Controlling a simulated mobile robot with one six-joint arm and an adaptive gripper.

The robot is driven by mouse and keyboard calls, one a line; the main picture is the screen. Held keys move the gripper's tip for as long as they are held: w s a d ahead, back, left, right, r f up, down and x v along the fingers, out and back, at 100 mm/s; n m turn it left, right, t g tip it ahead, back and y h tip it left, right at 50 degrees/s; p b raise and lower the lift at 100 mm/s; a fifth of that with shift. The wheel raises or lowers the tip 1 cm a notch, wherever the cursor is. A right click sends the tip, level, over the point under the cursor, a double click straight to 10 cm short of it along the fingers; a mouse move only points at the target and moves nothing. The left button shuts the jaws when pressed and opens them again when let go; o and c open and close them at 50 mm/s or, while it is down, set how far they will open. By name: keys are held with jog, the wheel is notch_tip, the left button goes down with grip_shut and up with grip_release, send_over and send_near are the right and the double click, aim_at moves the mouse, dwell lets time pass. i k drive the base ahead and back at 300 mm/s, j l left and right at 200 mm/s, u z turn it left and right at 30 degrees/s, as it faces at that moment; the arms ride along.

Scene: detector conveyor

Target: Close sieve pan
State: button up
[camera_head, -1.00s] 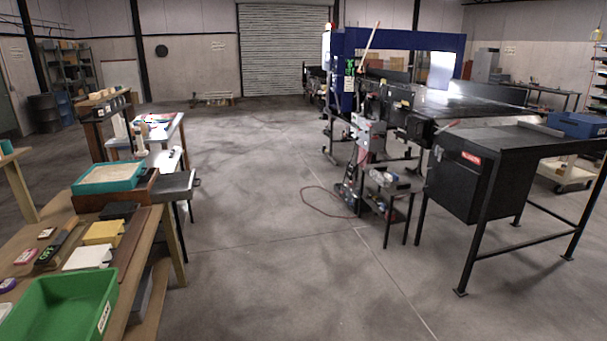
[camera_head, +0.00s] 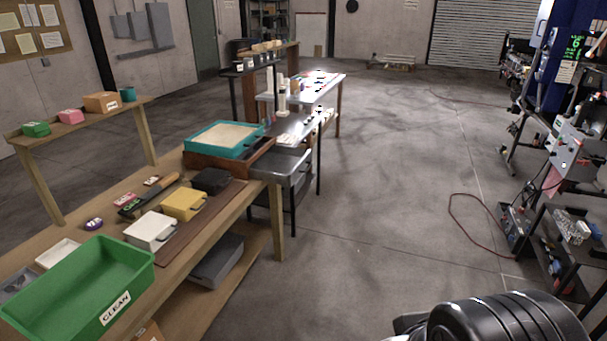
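A teal-framed sieve (camera_head: 222,139) with a pale, sand-coloured inside sits on a reddish-brown wooden base (camera_head: 200,163) at the far end of the wooden bench. A grey metal pan or drawer (camera_head: 291,170) juts out to the right of this base, past the bench edge. It looks like the sieve pan, pulled out, but I cannot tell how it joins the base. My gripper's fingers are not in view. Only a black, rounded part of my arm shows at the bottom right, well apart from the bench.
The wooden bench (camera_head: 262,172) holds a green bin (camera_head: 85,278) marked CLEAN and white, yellow and black boxes. A side shelf (camera_head: 75,125) stands at left. A work table (camera_head: 325,82) stands beyond. A machine stand (camera_head: 565,235) is at right. The middle floor is clear.

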aim_at(283, 166)
jog(key=i+l+u, duration=0.15)
jog(key=i, duration=0.45)
jog(key=i+j, duration=0.2)
jog(key=i, duration=0.4)
jog(key=i+j, duration=0.2)
jog(key=i, duration=0.45)
jog(key=i+j, duration=0.15)
jog(key=i, duration=0.45)
jog(key=i+j, duration=0.2)
jog(key=i, duration=0.45)
